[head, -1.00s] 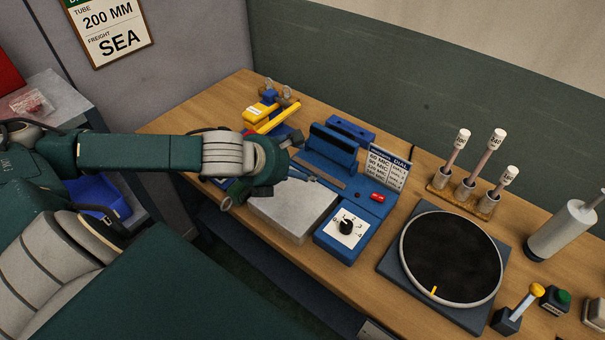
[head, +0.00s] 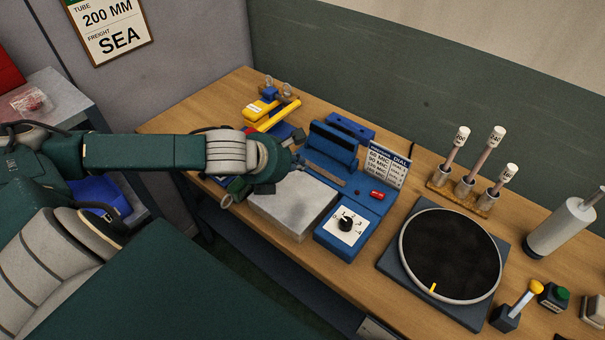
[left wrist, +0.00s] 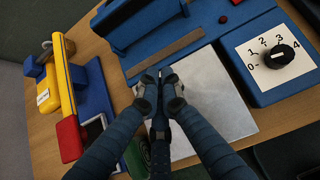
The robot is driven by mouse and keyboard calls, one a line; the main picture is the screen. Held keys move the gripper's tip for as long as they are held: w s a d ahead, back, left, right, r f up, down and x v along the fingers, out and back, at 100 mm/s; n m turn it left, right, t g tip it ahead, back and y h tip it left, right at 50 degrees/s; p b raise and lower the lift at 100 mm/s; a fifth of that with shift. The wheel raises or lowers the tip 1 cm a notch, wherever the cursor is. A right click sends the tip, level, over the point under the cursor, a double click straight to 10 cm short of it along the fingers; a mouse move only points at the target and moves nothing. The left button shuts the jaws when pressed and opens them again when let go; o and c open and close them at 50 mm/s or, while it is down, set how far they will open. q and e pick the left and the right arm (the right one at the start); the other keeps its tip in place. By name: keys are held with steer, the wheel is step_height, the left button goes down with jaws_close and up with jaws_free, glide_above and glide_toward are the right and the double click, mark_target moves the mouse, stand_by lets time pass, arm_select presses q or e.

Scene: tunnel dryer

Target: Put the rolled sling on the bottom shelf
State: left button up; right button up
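I cannot make out a rolled sling for certain in either view. My left gripper (left wrist: 160,88) is low over the left part of a pale metal plate (left wrist: 213,95) on the bench. Its fingertips are close together, with a dark narrow strip between them; whether they grip it is unclear. In the head view the wrist hides the fingers. A green item (left wrist: 138,158) lies partly hidden beside the left finger; I cannot tell what it is. Under the bench a dark shelf-like surface (head: 262,252) shows in part. My right gripper is out of view.
A blue machine with a dial (head: 345,225) adjoins the plate. A yellow-and-red tool (head: 275,117) lies behind my wrist. A round black turntable (head: 452,255) and a rack of labelled sticks (head: 462,200) stand at right. A blue bin (head: 100,195) sits at far left.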

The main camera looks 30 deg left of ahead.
arm_select(q)
steer(key=o, duration=1.5)
steer(key=shift+r, duration=0.1)
steer(key=p+v, duration=0.2)
steer(key=v, duration=0.8)
steer(key=shift+s, duration=0.2)
steer(key=shift+s+a+p, duration=0.1)
steer(key=shift+s+p, duration=0.25)
steer(key=shift+p, duration=0.2)
steer(key=shift+c, duration=0.2)
